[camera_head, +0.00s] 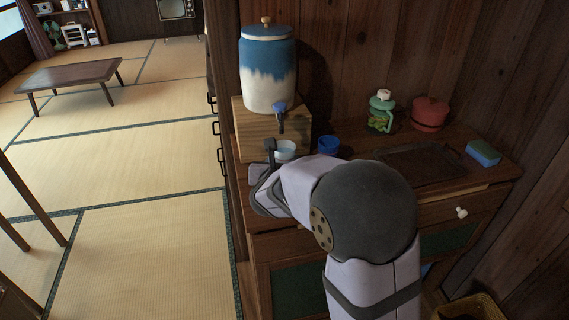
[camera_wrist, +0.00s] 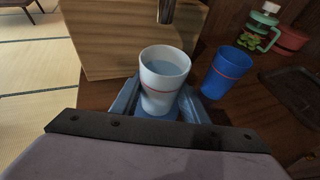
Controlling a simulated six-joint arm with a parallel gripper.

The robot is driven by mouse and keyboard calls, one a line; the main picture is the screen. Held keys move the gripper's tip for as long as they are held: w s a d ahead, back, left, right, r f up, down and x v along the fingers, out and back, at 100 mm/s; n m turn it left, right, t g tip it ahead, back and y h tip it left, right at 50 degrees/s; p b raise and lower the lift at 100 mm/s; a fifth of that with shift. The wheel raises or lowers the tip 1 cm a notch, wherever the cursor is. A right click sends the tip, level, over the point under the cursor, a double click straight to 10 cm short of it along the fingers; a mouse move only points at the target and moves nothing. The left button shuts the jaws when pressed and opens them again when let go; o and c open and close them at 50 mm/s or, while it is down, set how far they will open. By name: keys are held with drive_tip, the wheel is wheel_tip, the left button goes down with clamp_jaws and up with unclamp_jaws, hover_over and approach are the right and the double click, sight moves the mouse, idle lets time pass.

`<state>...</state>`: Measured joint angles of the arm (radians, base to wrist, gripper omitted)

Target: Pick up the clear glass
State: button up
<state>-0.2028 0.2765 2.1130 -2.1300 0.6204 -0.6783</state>
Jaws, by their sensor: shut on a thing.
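A pale bluish-white cup (camera_wrist: 163,84) with a thin red line stands upright in the wrist view, its inside light blue; I cannot tell whether it holds liquid. No plainly see-through glass shows. My gripper (camera_wrist: 158,104) is shut on this cup, with blue fingers on both sides of it. In the head view the cup (camera_head: 286,150) shows just below the dispenser's tap, partly hidden by my wrist. A blue cup (camera_wrist: 226,72) with a red line stands to its right, apart from it; it also shows in the head view (camera_head: 328,145).
A blue and white dispenser (camera_head: 268,70) with a tap (camera_head: 280,112) sits on a wooden block (camera_head: 252,130) behind the cup. A green-lidded jar (camera_head: 381,112), red pot (camera_head: 430,114), dark tray (camera_head: 420,160) and blue sponge (camera_head: 483,153) are on the cabinet to the right.

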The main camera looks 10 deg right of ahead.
wheel_tip(320, 180, up, 3)
drive_tip(key=shift+f, duration=0.2)
drive_tip(key=s+a, duration=0.3)
drive_tip(key=s, duration=0.5)
drive_tip(key=s+a, duration=0.3)
drive_tip(key=s, duration=0.6)
drive_tip(key=shift+a, duration=0.2)
drive_tip(key=shift+w, duration=0.1)
